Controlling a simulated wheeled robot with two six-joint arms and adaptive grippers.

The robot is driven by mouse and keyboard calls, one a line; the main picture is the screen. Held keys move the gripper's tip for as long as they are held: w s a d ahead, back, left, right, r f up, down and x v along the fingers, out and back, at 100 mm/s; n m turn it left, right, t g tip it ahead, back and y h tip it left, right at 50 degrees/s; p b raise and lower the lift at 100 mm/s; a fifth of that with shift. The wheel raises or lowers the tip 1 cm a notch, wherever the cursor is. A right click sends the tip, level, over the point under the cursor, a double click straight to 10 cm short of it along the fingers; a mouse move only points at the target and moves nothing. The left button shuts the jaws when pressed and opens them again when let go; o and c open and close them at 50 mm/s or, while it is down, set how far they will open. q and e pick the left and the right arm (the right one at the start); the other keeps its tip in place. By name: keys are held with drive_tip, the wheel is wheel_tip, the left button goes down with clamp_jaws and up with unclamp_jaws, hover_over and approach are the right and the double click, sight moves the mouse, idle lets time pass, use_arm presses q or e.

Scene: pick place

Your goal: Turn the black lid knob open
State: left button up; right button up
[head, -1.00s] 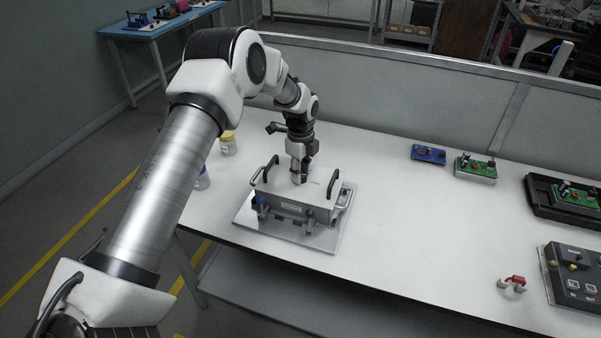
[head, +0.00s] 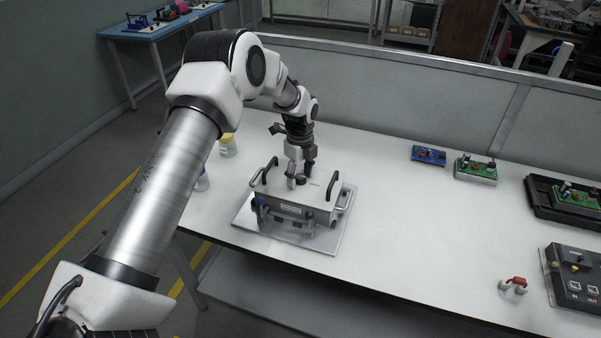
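A grey metal box (head: 318,197) with a flat lid stands on a silver base plate (head: 244,222) on the white table. The black lid knob (head: 300,181) shows as a small dark spot on top, partly hidden by my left gripper. My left gripper (head: 300,176) points down at the knob, with one finger on either side of it. Its fingers look apart, but whether they press on the knob is too small to tell. The knob's exact angle is also too small to read. My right gripper is not in view.
Black handles (head: 264,171) rise from the box, close to the gripper. Jars with a yellow lid (head: 228,146) stand behind it to the left. Circuit boards (head: 428,155), a black tray (head: 540,207) and a control box (head: 578,275) lie right.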

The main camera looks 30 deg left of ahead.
sight(300, 176)
use_arm(q)
drive_tip(key=shift+w+r, duration=0.1)
drive_tip(key=shift+r, duration=0.1)
drive_tip(key=shift+r, duration=0.3)
wheel_tip(300, 176, up, 11)
idle(0.5)
